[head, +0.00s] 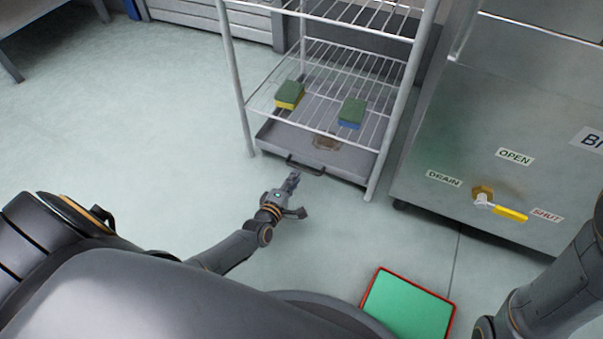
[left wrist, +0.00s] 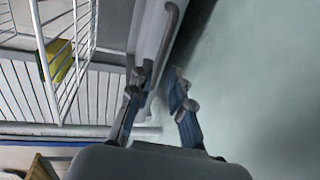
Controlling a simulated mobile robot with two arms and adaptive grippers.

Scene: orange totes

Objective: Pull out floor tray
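The floor tray (head: 345,158) is a grey metal tray on the floor under the wire rack. Its dark bar handle (head: 305,167) is on the front face. My left gripper (head: 294,180) is just in front of the handle's left part, low near the floor. In the left wrist view the handle (left wrist: 169,25) runs down toward my left gripper (left wrist: 158,84), whose two fingers are apart. The handle's lower end appears close to or between the fingers; contact cannot be told. My right gripper is out of view; only my right arm shows.
The wire rack (head: 240,90) has upright posts beside the tray. A yellow-green sponge (head: 290,95) and a blue-green sponge (head: 351,113) lie on its lower shelf. A steel cabinet (head: 480,140) stands right. A red-rimmed green tray (head: 408,306) lies on the floor. Left floor is clear.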

